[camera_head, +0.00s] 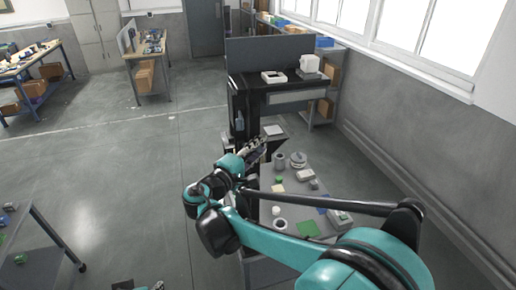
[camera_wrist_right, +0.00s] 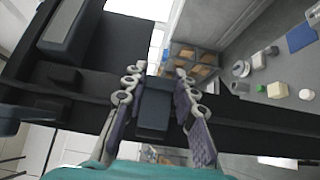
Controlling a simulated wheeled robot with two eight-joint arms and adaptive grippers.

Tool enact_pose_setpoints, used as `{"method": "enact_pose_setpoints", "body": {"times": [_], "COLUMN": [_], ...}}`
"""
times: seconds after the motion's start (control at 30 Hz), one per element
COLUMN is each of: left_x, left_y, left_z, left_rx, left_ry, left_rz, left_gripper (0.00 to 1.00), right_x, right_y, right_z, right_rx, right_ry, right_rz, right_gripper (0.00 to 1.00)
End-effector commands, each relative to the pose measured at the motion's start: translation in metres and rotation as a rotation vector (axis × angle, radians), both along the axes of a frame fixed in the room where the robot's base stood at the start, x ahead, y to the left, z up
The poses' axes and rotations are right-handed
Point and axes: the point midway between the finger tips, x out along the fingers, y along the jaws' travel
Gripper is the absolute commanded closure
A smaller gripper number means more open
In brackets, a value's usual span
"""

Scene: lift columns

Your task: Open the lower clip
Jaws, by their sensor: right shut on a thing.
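In the head view my right gripper (camera_head: 262,150) is at the lower part of the black lift column (camera_head: 238,108), above the near worktable. In the right wrist view a dark grey block (camera_wrist_right: 155,110), apparently the lower clip, sits between the fingers of the right gripper (camera_wrist_right: 157,85), which are shut on it. A black bar (camera_wrist_right: 245,128) of the column runs behind it. The clip is hidden by the gripper in the head view. Small grey parts at the bottom edge of the head view may be my left gripper (camera_head: 152,287); its jaws cannot be made out.
A bench behind the column carries a white device (camera_head: 309,65). A cart (camera_head: 38,262) stands at lower left. The floor to the left is open.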

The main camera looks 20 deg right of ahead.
Motion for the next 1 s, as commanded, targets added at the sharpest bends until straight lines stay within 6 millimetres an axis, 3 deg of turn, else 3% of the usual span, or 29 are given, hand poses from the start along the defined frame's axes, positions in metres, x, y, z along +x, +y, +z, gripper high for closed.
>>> {"method": "enact_pose_setpoints", "body": {"times": [1.0], "left_x": [0.0001], "left_y": [0.0000], "left_z": [-0.0090], "left_rx": [0.000], "left_ry": [0.000], "left_rz": [0.000], "left_gripper": [0.52], "right_x": [-0.0087], "right_y": [0.0026], "right_z": [-0.0043], "right_rx": [0.006], "right_ry": [0.003], "right_rz": [-0.160], "right_gripper": [1.00]}}
